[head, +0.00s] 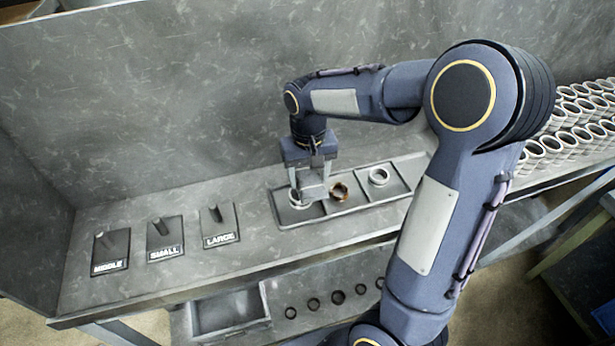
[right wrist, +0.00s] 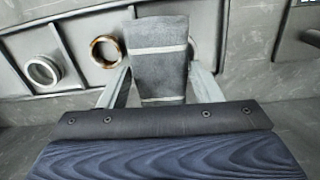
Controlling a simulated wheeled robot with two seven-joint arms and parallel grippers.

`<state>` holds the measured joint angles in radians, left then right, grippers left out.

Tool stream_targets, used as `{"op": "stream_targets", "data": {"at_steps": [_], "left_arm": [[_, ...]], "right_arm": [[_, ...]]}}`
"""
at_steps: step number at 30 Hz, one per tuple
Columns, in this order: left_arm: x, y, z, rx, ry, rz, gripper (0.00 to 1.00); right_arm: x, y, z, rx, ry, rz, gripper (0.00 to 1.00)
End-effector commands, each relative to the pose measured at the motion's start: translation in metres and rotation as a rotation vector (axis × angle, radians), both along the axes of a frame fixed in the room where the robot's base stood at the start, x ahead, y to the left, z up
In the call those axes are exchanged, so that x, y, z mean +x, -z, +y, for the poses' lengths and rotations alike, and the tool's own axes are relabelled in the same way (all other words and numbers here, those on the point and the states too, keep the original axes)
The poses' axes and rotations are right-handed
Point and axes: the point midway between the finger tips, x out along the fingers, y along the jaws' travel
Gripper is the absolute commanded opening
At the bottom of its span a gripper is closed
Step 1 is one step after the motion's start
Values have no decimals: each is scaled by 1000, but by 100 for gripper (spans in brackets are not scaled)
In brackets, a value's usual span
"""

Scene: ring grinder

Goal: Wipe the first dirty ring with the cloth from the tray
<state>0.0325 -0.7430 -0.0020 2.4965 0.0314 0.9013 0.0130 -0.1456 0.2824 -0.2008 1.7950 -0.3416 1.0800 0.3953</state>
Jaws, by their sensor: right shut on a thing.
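The tray (head: 348,206) has three compartments with one ring in each. The left ring (head: 298,198) is pale grey, the middle ring (head: 339,191) is brown and looks dirty, and the right ring (head: 379,176) is pale grey. My right gripper (head: 312,180) is over the left part of the tray. In the right wrist view it is shut on a grey cloth (right wrist: 157,75) with a light band. There the brown ring (right wrist: 107,50) and a grey ring (right wrist: 43,70) show to the cloth's left. The cloth partly hides the remaining ring. Whether the cloth touches a ring I cannot tell. My left gripper is out of view.
Three posts on plates labelled MIDDLE (head: 110,253), SMALL (head: 165,238) and LARGE (head: 218,225) stand left of the tray. Stacked rings (head: 575,130) fill the right end. A lower shelf (head: 320,275) has a bin and round holes. The bench between posts and tray is clear.

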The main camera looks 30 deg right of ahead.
Motion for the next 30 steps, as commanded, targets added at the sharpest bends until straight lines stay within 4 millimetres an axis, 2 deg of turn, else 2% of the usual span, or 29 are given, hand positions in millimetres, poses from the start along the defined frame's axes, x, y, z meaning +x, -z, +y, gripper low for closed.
{"op": "stream_targets", "data": {"at_steps": [1, 18, 30], "left_arm": [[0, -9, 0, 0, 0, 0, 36], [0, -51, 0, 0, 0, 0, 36], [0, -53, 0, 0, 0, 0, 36]], "right_arm": [[1, -11, 0, 1, -1, -1, 40], [4, -60, -5, 1, -3, -1, 40], [5, -62, -6, 1, -4, -1, 40]]}}
